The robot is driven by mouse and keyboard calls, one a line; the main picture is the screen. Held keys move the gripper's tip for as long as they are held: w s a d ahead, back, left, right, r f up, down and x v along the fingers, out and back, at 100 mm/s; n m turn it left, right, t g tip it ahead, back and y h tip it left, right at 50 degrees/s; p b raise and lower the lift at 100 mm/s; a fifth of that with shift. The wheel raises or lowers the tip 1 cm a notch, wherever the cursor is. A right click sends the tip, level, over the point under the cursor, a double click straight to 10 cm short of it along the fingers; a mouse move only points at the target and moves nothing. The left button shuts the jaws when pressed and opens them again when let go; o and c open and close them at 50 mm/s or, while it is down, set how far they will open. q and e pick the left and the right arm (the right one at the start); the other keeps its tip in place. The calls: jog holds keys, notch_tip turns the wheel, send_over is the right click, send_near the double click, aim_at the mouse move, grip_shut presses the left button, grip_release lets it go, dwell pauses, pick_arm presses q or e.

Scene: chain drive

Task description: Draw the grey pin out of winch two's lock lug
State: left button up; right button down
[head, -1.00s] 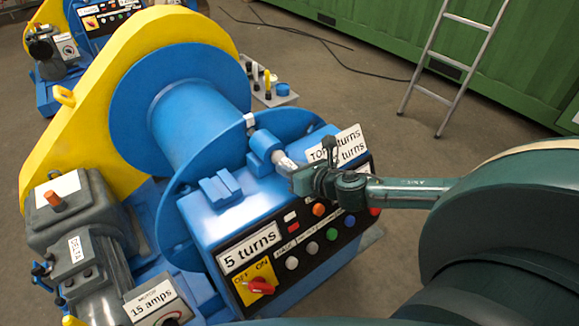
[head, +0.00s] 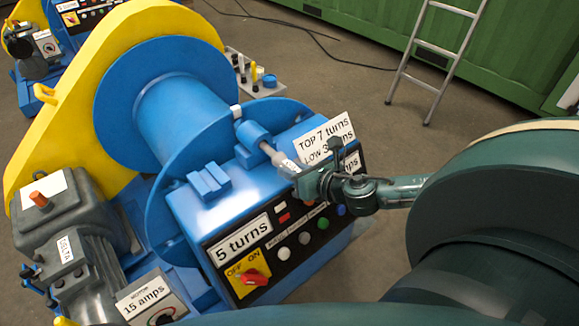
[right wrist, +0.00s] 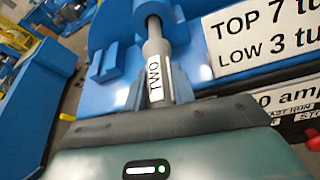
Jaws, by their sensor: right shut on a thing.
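The grey pin (head: 277,156) carries a white tag reading TWO (right wrist: 155,82) and runs into the blue lock lug (head: 252,134) on top of the blue winch housing. In the right wrist view the pin (right wrist: 155,45) enters the lug's (right wrist: 155,8) dark hole; how deep its end sits is hidden. My right gripper (head: 297,180) is shut on the pin's outer end, beside the lug and above the control panel. My left gripper is not in view.
A white card about top and low turns (head: 324,138) stands close behind my right gripper. The winch's blue drum (head: 180,115) and yellow chain guard (head: 75,100) rise to the left. A peg stand (head: 268,88) and a ladder (head: 430,70) are farther back.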

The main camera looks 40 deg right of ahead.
jog(key=s+d+p, duration=0.1)
jog(key=s+p, duration=0.1)
jog(key=s, duration=1)
jog(key=shift+s+p, duration=0.35)
jog(key=shift+p, duration=0.05)
dwell(1.1)
jog(key=shift+r, duration=0.1)
